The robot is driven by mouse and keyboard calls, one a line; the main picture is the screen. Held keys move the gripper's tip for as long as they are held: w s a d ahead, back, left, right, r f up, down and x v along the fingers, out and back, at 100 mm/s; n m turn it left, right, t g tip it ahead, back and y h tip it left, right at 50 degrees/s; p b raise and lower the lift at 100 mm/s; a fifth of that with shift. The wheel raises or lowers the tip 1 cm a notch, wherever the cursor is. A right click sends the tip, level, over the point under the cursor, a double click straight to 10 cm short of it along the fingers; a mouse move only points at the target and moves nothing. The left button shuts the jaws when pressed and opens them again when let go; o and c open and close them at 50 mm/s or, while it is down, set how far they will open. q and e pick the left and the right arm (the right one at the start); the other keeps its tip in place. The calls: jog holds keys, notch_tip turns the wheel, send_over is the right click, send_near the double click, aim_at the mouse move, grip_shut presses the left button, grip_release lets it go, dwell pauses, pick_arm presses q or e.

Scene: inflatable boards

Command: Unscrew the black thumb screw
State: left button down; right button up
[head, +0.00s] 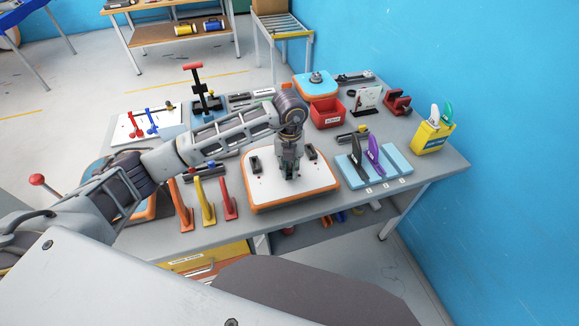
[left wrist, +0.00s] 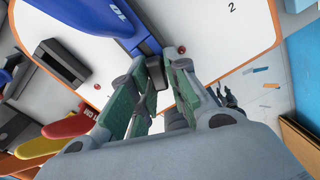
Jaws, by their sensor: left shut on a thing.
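My left gripper (head: 289,176) points down at the middle of a white board (head: 268,190) with an orange edge. In the left wrist view its green-padded fingertips (left wrist: 157,78) are close together around a small dark part, which looks like the black thumb screw (left wrist: 153,74). Most of the screw is hidden by the fingers, and its thread cannot be seen. My right gripper does not show.
Black blocks (head: 255,163) (head: 310,152) sit either side of the gripper on the board. Orange, yellow and red fins (head: 206,203) stand to the left. A light blue rack (head: 395,165) with dark and purple fins is to the right. A red bin (head: 328,114) is behind.

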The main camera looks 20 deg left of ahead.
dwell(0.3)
pick_arm(q)
jog(key=shift+d+n+p, duration=0.1)
jog(key=shift+n+p, duration=0.25)
jog(key=shift+n, duration=1.15)
jog(key=shift+n, duration=0.3)
jog(key=shift+n, duration=0.6)
jog(key=shift+d+n+p, duration=0.1)
jog(key=shift+n+p, duration=0.35)
jog(key=shift+n, duration=0.35)
jog(key=shift+w, duration=0.1)
